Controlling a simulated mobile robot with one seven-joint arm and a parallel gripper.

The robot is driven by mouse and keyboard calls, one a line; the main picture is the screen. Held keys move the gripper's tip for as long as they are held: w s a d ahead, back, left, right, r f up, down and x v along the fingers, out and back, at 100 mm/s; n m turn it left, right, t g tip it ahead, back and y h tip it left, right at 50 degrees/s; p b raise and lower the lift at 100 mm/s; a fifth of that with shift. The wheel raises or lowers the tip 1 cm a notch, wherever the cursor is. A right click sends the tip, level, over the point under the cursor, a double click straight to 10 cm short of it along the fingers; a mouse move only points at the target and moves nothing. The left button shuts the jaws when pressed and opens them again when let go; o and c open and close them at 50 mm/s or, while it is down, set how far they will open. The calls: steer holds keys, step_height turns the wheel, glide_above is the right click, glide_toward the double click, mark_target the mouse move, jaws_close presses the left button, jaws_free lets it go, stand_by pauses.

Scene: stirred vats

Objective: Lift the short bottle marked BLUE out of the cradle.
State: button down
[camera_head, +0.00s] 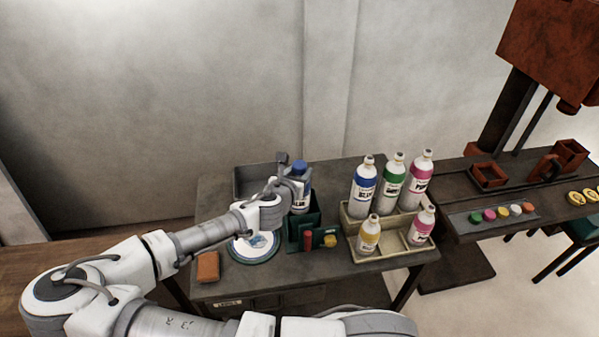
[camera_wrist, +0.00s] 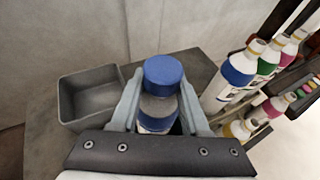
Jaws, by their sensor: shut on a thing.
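The short bottle with a blue cap (camera_head: 301,168) stands upright at the dark green cradle (camera_head: 292,236) on the table; its label is partly visible. In the wrist view the bottle (camera_wrist: 162,73) sits between my fingers, cap towards the camera. My gripper (camera_wrist: 160,95) is shut on it, one finger on each side. In the head view my gripper (camera_head: 287,178) reaches it from the left. The bottle's base is hidden by the cradle's wall, so I cannot tell whether it still rests on the cradle's floor.
A grey open bin (camera_head: 247,184) stands behind my gripper at the left. A tray (camera_head: 392,258) right of the cradle holds several bottles, including a tall blue-labelled one (camera_head: 362,188). A round plate (camera_head: 252,249) and an orange-brown block (camera_head: 208,266) lie at the front left.

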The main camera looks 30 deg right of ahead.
mark_target(299, 163)
steer(key=shift+r+p, duration=1.55)
steer(key=shift+r, duration=0.45)
